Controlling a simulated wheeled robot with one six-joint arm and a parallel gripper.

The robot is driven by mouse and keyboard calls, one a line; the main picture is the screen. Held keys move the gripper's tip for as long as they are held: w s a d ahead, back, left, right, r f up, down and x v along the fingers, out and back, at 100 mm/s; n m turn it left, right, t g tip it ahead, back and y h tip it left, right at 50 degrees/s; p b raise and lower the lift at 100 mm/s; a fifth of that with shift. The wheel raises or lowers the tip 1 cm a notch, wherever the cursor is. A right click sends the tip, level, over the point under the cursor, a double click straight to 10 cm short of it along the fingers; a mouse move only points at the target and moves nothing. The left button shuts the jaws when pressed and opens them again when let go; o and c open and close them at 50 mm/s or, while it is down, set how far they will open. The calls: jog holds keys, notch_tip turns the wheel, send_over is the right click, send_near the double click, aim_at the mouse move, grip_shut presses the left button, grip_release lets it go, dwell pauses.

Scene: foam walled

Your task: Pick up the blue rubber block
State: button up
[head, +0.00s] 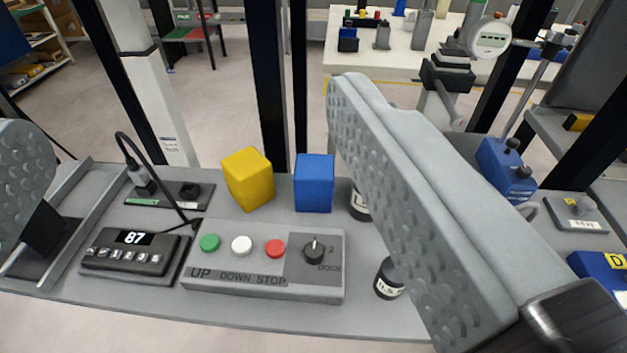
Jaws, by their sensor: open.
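The blue rubber block (314,184) stands upright on the grey bench, behind the control panel, near the middle of the view. A yellow block (248,179) stands just left of it, slightly turned, with a narrow gap between them. My gripper (180,120) is open and empty. Its right finger is large in the foreground and its tip is just right of the blue block in the picture. Its left finger shows only partly at the left edge. The blue block appears between the fingers, beyond them. Both blocks are fully in view.
The control panel (264,262) with buttons and a knob lies in front of the blocks. A keypad box (134,252) and a cabled connector plate (170,194) are at left. Dark cylindrical weights (388,279) stand at right, partly behind my finger. Black posts rise behind the bench.

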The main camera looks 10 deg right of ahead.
jog(key=shift+c, duration=1.2)
jog(key=m+g, duration=0.3)
jog(key=g, duration=1.4)
send_over(314, 165)
notch_tip(314, 165, down, 9)
notch_tip(314, 165, down, 17)
jog(key=shift+c, duration=0.3)
jog(key=c, duration=0.8)
